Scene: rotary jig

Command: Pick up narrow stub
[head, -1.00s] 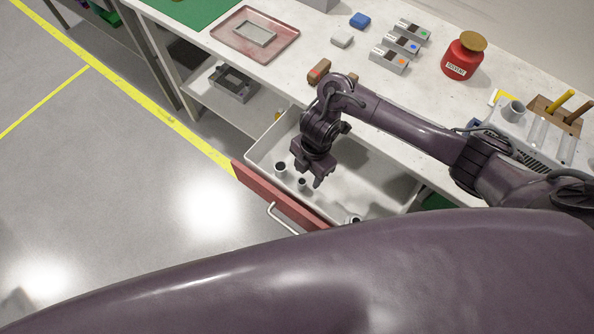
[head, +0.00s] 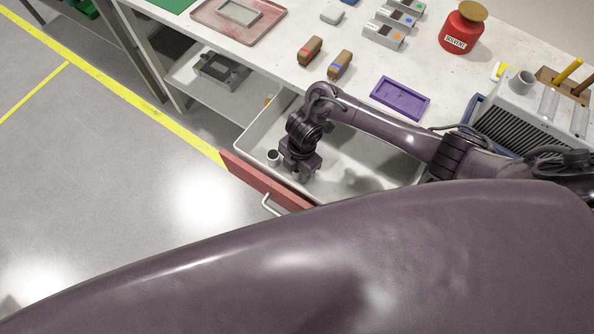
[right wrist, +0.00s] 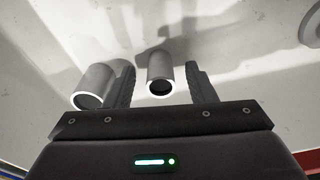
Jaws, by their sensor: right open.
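The narrow stub (right wrist: 159,75) is a grey hollow cylinder. In the right wrist view it stands between the two fingers of my right gripper (right wrist: 161,80), with a gap visible on both sides. My right gripper is open and also shows in the head view (head: 304,174), low inside the open drawer (head: 363,182). The gripper hides the narrow stub in the head view. A wider stub (right wrist: 95,86) is just outside the left finger; it also shows in the head view (head: 274,158). My left gripper is out of view.
The drawer's red front (head: 262,181) and pale walls surround the gripper. Part of another round piece (right wrist: 313,28) shows at the right wrist view's upper right. On the bench are a purple tray (head: 400,98), two brown blocks and a red solvent container (head: 461,30).

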